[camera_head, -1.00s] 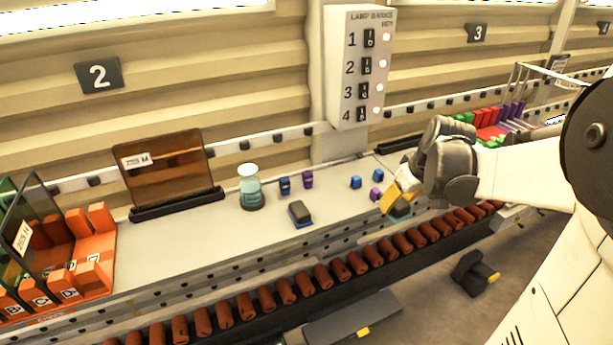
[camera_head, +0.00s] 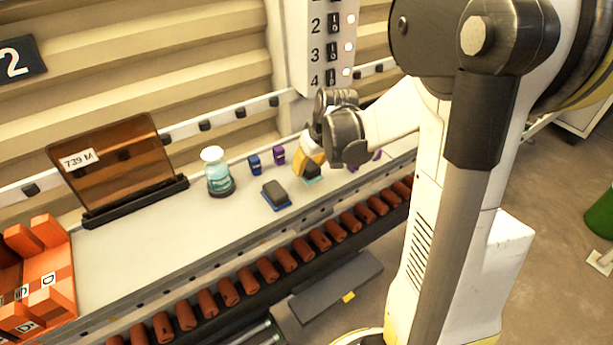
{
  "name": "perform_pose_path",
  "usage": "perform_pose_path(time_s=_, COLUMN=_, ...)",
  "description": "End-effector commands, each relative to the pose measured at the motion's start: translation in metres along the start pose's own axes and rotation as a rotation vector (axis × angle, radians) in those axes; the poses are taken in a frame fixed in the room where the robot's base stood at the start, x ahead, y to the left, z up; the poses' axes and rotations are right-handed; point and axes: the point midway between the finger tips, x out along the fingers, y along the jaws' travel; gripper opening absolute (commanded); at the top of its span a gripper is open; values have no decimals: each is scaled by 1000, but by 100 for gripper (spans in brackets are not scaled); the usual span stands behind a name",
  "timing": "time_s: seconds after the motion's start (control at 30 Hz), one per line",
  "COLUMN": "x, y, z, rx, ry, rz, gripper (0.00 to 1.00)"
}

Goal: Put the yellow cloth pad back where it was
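My gripper (camera_head: 318,150) is over the grey counter (camera_head: 235,208), with its fingers pointing down. A yellow piece, which I take for the yellow cloth pad (camera_head: 307,160), is at the fingers and seems held by them. A dark piece with a teal edge (camera_head: 313,175) shows directly below the yellow; I cannot tell whether it belongs to the pad. The fingertips are partly hidden, and I cannot tell whether the pad touches the counter. A dark pad with a blue base (camera_head: 275,195) lies on the counter to the left, apart from the gripper.
A teal-filled flask (camera_head: 217,172), a blue block (camera_head: 254,164) and a purple block (camera_head: 279,155) stand left of the gripper. A brown panel (camera_head: 120,165) and an orange rack (camera_head: 40,275) are farther left. Red-brown rollers (camera_head: 267,268) run along the counter's front. The counter between rack and flask is clear.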

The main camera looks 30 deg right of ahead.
Motion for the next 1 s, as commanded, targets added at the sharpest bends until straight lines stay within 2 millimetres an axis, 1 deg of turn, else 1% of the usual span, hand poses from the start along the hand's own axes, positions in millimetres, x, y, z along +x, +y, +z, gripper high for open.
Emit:
perform_pose_path(time_s=0.07, x=5, y=-2, z=0, rx=-1, ry=0, rz=0, gripper=6)
perform_pose_path(time_s=0.2, x=25, y=-2, z=8, rx=0, ry=0, rz=0, gripper=6)
perform_pose_path(time_s=0.3, x=36, y=-2, z=13, rx=0, ry=0, rz=0, gripper=6)
perform_pose_path(time_s=0.7, x=42, y=-2, z=16, rx=0, ry=0, rz=0, gripper=6)
perform_pose_path(time_s=0.73, x=41, y=-2, z=15, rx=0, ry=0, rz=0, gripper=47)
perform_pose_path(time_s=0.77, x=41, y=-2, z=15, rx=0, ry=0, rz=0, gripper=57)
perform_pose_path(time_s=0.8, x=41, y=-2, z=15, rx=0, ry=0, rz=0, gripper=58)
perform_pose_path(time_s=1.0, x=41, y=-2, z=15, rx=0, ry=0, rz=0, gripper=58)
